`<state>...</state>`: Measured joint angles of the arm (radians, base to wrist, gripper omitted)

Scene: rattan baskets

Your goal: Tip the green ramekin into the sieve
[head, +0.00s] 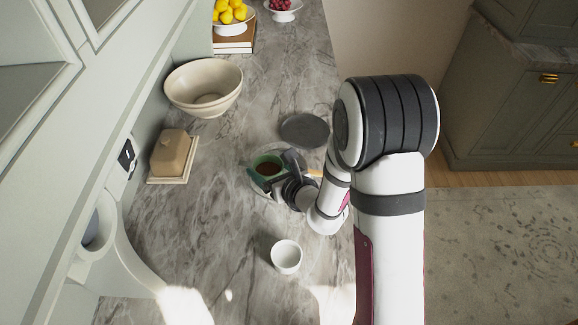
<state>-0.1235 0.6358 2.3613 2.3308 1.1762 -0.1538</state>
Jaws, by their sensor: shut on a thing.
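In the head view, the green ramekin (258,160) has brown contents and its mouth faces up toward the camera. My gripper (274,173) is shut on the ramekin's near side, with dark fingers at its rim. A pale round rim (257,188), which looks like the sieve, shows around and below the ramekin. The ramekin and my gripper hide most of it. A short yellowish piece (314,173), perhaps a handle, shows beside my gripper. I cannot tell whether the ramekin touches the sieve or how far it is tilted.
A dark grey disc (304,131) lies just behind. A white cup (286,250) stands in front. A cream bowl (204,105) and a covered butter dish (174,180) stand left by the wall. Lemons (231,12) sit at the back. The marble counter front left is clear.

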